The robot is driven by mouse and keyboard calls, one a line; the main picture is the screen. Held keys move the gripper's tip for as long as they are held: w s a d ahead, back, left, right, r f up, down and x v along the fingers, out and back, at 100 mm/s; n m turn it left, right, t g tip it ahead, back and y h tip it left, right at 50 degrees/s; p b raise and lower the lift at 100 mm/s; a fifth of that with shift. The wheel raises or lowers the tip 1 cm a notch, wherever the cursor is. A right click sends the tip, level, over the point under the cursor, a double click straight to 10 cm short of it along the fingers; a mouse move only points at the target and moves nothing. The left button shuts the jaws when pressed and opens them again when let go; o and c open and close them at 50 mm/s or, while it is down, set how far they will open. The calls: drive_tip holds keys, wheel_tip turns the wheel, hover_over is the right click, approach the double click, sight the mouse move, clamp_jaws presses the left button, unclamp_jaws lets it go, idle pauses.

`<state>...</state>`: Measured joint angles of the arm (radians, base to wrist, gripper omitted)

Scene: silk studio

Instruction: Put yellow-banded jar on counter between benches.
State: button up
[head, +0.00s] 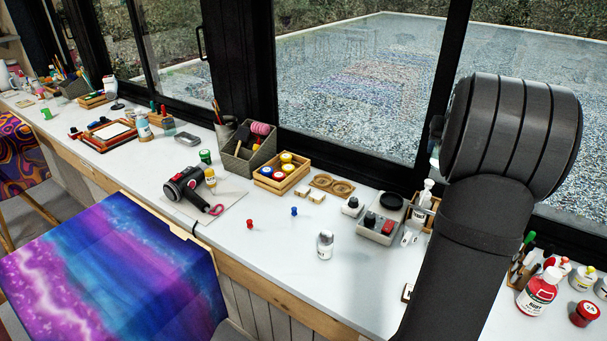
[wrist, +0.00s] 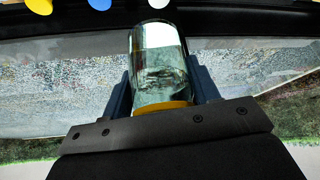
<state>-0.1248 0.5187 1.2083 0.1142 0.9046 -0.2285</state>
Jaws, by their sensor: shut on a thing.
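In the wrist view a clear glass jar (wrist: 158,65) with a yellow band at its near end stands between the two dark fingers of my gripper (wrist: 162,85), which is shut on it. The window shows behind the jar, with no counter under it in that view. In the head view my dark arm rises at the right, and my gripper and the jar are not visible. The white counter (head: 280,265) runs along the window. One bench with purple and blue silk (head: 110,265) stands at the front left, and another with orange and purple silk (head: 20,150) stands farther left.
A hair dryer (head: 185,188) lies on a mat on the counter. A wooden tray of paint jars (head: 282,172), a grey box (head: 248,152), a small white bottle (head: 325,245) and push pins stand nearby. A red bottle (head: 538,292) is at the right. Some counter front is bare.

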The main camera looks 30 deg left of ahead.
drive_tip(key=s+a+n+g+y, duration=0.1)
drive_tip(key=s+a+n, duration=0.15)
drive_tip(key=a, duration=0.75)
drive_tip(key=s+a+n+y, duration=0.1)
drive_tip(key=s+a, duration=0.3)
drive_tip(key=a, duration=0.6)
drive_tip(key=n+g+y, duration=0.1)
drive_tip(key=n, duration=0.3)
hover_over(255, 209)
wheel_tip(255, 209, down, 18)
drive_tip(key=shift+d+f, duration=0.1)
drive_tip(key=shift+f, duration=1.9)
drive_tip(key=shift+f, duration=0.1)
drive_tip(key=o, duration=1.2)
